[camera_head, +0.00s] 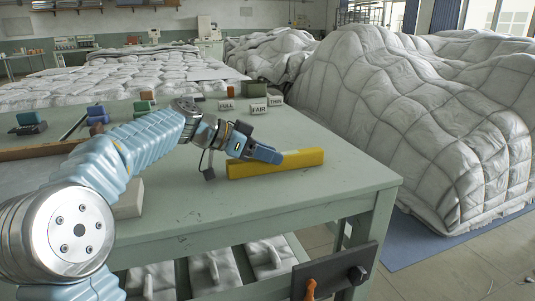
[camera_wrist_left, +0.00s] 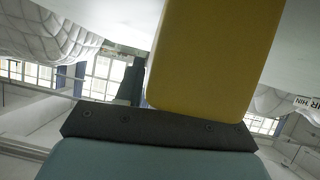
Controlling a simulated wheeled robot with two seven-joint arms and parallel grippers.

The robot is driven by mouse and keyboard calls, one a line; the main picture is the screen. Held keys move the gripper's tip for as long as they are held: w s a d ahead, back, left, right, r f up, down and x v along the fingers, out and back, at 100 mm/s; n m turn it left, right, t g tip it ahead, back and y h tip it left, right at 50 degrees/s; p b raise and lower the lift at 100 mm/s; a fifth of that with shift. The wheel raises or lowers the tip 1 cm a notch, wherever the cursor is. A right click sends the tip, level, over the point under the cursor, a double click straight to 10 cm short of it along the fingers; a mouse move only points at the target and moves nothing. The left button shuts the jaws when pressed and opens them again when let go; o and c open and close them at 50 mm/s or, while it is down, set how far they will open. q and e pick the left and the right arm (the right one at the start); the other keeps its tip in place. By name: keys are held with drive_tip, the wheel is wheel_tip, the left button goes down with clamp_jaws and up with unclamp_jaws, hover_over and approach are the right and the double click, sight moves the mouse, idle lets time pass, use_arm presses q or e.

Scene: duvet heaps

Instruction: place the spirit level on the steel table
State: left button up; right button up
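The yellow spirit level (camera_head: 295,160) lies lengthwise at the right part of the green-topped table (camera_head: 345,180), which I take to be the steel table. Whether it rests fully on the top or is slightly raised, I cannot tell. In the left wrist view the level (camera_wrist_left: 210,60) fills the upper middle and meets the dark pad of one finger (camera_wrist_left: 160,130). The other finger is hidden, so its grip is unclear. My right gripper is not in view.
Small signs (camera_head: 259,109), green boxes (camera_head: 254,90) and coloured blocks (camera_head: 97,115) stand toward the table's back and left. A pale block (camera_head: 128,200) is beside my arm. Large white duvet heaps (camera_head: 410,115) rise beyond the right edge. The front right of the tabletop is clear.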

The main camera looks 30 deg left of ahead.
use_arm(q)
drive_tip(key=o, duration=0.4)
drive_tip(key=v, duration=1.2)
drive_tip(key=shift+s+r, duration=0.1)
